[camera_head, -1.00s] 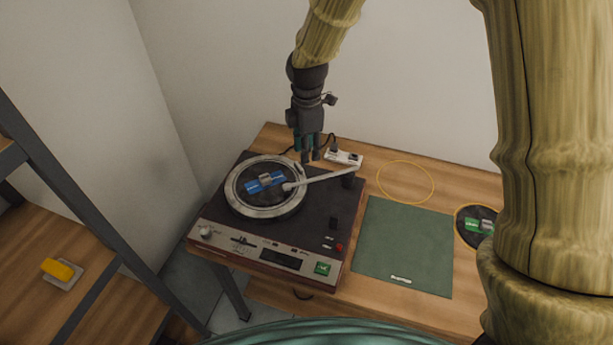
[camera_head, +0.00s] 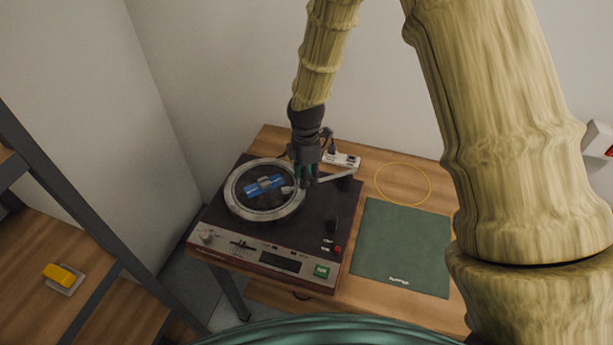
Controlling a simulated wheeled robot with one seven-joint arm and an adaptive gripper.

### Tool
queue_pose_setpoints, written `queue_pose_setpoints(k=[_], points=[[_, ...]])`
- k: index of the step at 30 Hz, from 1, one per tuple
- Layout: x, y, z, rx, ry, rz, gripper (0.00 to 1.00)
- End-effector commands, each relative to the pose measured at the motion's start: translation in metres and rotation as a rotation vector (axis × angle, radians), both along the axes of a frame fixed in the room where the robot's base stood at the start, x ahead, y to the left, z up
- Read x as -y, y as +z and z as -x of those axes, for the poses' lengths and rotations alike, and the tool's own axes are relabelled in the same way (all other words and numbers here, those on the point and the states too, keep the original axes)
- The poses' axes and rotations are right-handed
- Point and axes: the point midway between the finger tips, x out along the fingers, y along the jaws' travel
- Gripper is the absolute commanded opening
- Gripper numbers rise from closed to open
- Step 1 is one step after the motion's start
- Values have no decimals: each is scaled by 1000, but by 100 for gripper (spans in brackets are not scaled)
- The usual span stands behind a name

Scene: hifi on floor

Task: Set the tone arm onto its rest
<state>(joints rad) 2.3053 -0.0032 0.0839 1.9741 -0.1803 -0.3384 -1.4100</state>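The turntable (camera_head: 290,229) stands on the wooden table, with a round platter (camera_head: 232,199) at its left. A record with a blue label (camera_head: 263,186) lies on the platter. The white tone arm (camera_head: 335,176) runs from its pivot at the back right toward the platter; its head (camera_head: 288,190) is over the right part of the record. My gripper (camera_head: 306,182) points down at the tone arm near its head end and hides part of it. Its fingers are small and dark here, so I cannot tell whether they touch or hold the arm.
A power strip (camera_head: 342,160) lies behind the turntable. A green mat (camera_head: 403,247) and a yellow ring (camera_head: 403,184) lie to the right on the table. A shelf with a yellow item (camera_head: 60,274) is at the left. My own arm covers the right side.

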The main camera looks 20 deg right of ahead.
Motion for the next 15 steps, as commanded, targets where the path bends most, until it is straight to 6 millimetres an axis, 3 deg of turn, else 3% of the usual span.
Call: queue_pose_setpoints(k=[6, 15], points=[[0, -15, 0, 0, 1, 1, 33], [0, -22, 0, 1, 1, 1, 33]])
